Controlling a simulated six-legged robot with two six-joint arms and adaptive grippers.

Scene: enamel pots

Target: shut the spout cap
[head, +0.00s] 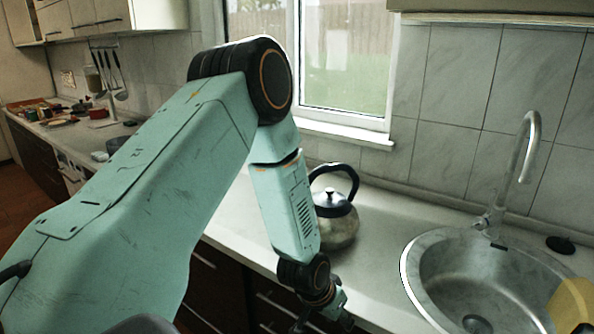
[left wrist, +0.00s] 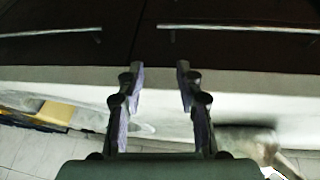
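A steel kettle (head: 341,230) with a dark arched handle and a dark lid knob stands upright on the counter, under the window. My left forearm covers its left side in the head view. I cannot make out the spout or its cap, so I cannot tell whether the cap is open. My left gripper (head: 325,316) is in front of and below the kettle, near the counter's front edge, apart from it. In the left wrist view the gripper (left wrist: 159,76) is open, with nothing between its fingers. A blurred metallic shape (left wrist: 245,140) there may be the kettle. My right gripper is not in view.
A round steel sink (head: 427,265) with a tall tap (head: 528,150) lies to the right. The counter (head: 375,270) between kettle and sink is clear. Dark drawers with bar handles are below the counter edge. Utensils and small items lie on the far left counter (head: 75,135).

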